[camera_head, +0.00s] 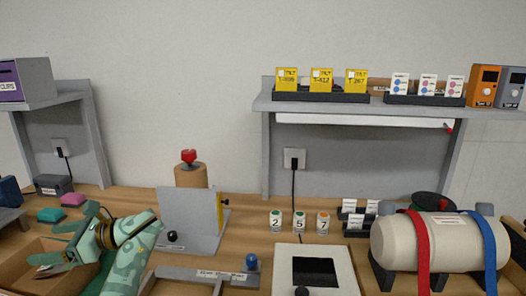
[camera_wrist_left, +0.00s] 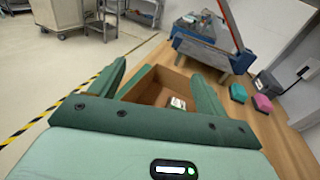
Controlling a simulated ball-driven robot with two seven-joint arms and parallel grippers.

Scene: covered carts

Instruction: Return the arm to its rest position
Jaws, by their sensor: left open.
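My left arm (camera_head: 130,262) reaches in from the lower left in the head view, green with a pale patterned sleeve. Its left gripper (camera_head: 60,240) points left above an open cardboard box (camera_head: 20,248) on the wooden bench. In the left wrist view the two green fingers of the left gripper (camera_wrist_left: 158,76) stand wide apart with nothing between them. The box (camera_wrist_left: 150,82) lies beyond the fingers, with a small white labelled item (camera_wrist_left: 177,103) inside. My right gripper is in neither view.
Teal (camera_head: 50,215) and pink (camera_head: 73,199) blocks lie just behind the gripper. A grey upright plate fixture (camera_head: 188,215) stands to its right. A cream tank (camera_head: 430,243) with red and blue straps stands far right. In the wrist view, open floor with a cart (camera_wrist_left: 57,15) lies beyond the bench.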

